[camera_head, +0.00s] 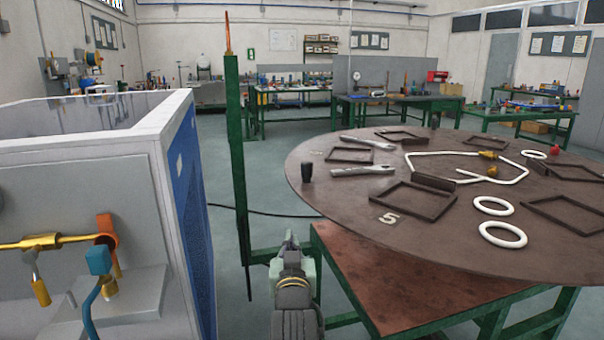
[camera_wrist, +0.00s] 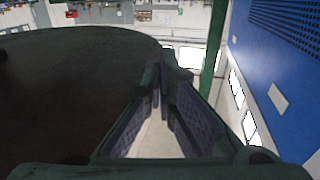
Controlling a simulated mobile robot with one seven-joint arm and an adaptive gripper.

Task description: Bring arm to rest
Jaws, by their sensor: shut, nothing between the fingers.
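My gripper (camera_head: 290,245) shows at the bottom middle of the head view, in front of the gap between the round table and the white and blue cabinet. In the wrist view my gripper (camera_wrist: 168,70) has its fingers meeting at the tips, with nothing between them. It holds no object and seems apart from the table and the cabinet. Part of my arm (camera_head: 297,322) runs up from the bottom edge of the head view.
The cabinet (camera_head: 180,150) with brass pipe fittings (camera_head: 40,241) stands left. A green post (camera_head: 237,150) rises between them. Open floor (camera_head: 270,175) lies behind.

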